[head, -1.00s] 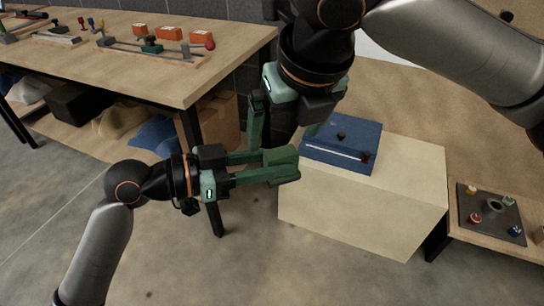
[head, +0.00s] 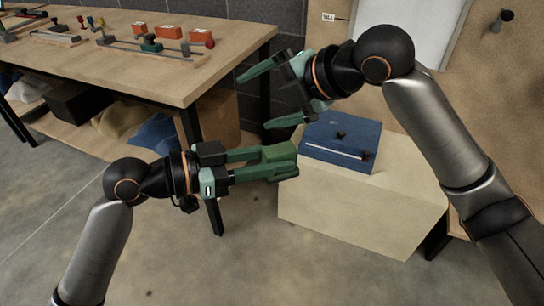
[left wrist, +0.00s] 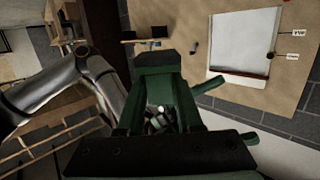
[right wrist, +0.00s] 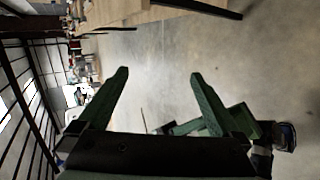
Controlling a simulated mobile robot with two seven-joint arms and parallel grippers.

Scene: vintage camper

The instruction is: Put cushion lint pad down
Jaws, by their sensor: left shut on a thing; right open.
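My left gripper (head: 290,165) is shut on a small green block-like thing (head: 278,152), which may be the lint pad; its colour nearly matches the fingers. It is held in the air in front of the cream cabinet. In the left wrist view the gripper's fingers (left wrist: 165,105) show, but what lies between them is unclear. My right gripper (head: 256,100) is open and empty, above and behind the left one, near the workbench corner. The right wrist view shows its two spread fingers (right wrist: 159,75) with bare floor between them.
The cabinet top is partly clear. A wooden workbench (head: 150,70) with orange blocks and rail fixtures stands at left, with sacks and a cardboard box below. The floor in front is free.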

